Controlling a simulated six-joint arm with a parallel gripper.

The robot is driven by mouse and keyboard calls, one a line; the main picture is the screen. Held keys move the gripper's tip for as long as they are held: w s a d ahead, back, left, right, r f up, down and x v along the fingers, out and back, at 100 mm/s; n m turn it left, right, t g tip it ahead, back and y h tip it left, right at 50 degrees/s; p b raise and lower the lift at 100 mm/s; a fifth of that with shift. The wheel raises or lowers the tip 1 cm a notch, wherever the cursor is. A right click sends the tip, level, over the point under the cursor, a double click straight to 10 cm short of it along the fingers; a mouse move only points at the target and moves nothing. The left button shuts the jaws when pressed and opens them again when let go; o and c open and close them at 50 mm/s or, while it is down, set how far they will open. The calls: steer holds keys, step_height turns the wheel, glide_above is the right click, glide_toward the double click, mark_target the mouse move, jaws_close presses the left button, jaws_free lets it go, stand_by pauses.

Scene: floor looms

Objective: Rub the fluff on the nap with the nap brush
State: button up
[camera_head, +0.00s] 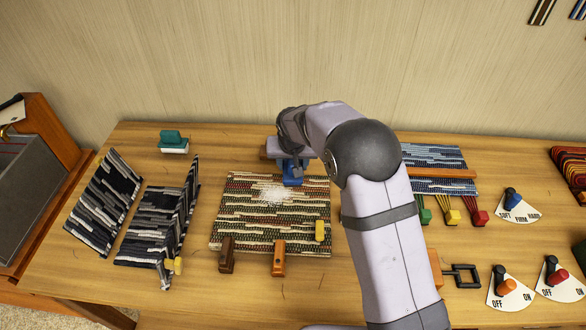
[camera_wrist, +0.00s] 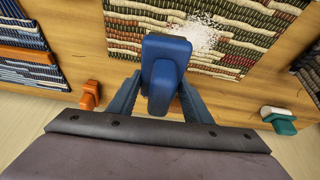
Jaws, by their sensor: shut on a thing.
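A striped woven mat (camera_head: 235,230), the nap, lies flat on the table. White fluff (camera_head: 270,193) is spread over its upper middle; it also shows in the wrist view (camera_wrist: 201,35). My gripper (camera_head: 291,167) is shut on a blue brush-like block (camera_head: 293,177), which I take for the nap brush. In the wrist view the block (camera_wrist: 166,48) sits between the two fingers, over the mat's edge. The fluff is just beside the block, towards the mat's middle. The block's underside is hidden, so I cannot tell whether it touches the mat.
A teal brush with a white base (camera_head: 173,143) stands at the back left. Dark striped pieces (camera_head: 150,230) lie left of the mat. Brown (camera_head: 227,255), orange (camera_head: 279,258) and yellow (camera_head: 320,231) pieces sit at the mat. A blue weave (camera_head: 435,160) and dials (camera_head: 517,207) are on the right.

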steer(key=shift+d+m, duration=0.1)
steer(key=shift+m, duration=0.6)
steer(key=shift+h, duration=0.3)
